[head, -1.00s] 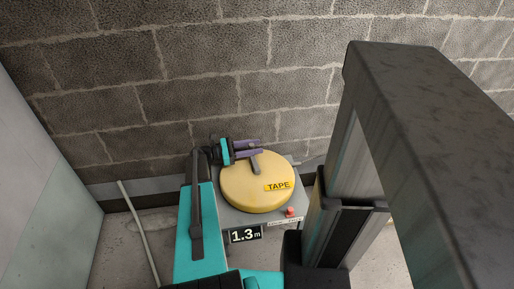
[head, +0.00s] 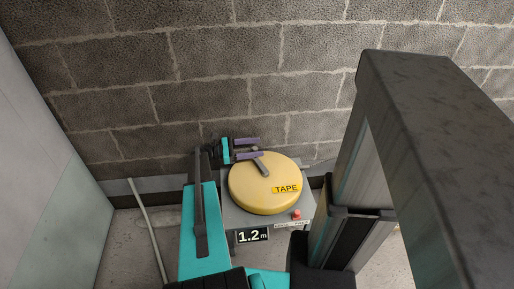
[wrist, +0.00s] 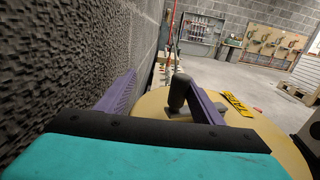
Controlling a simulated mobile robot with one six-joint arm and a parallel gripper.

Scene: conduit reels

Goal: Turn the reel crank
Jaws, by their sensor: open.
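The reel (head: 250,192) is a round yellow drum with a "TAPE" label, on a grey base by the block wall. Its dark grey crank (head: 262,168) lies across the top, towards the back of the drum. My gripper (head: 252,148) has purple fingers, spread open at the back edge of the drum. In the wrist view the crank's upright knob (wrist: 178,94) stands between the open fingers, much nearer the right one. I cannot tell whether it touches that finger. The yellow drum top (wrist: 152,103) shows below. In the head view a finger partly hides the knob.
A display (head: 253,235) on the base front reads 1.2 m, with a red button (head: 297,214) to its right. The block wall (head: 215,85) is close behind my gripper.

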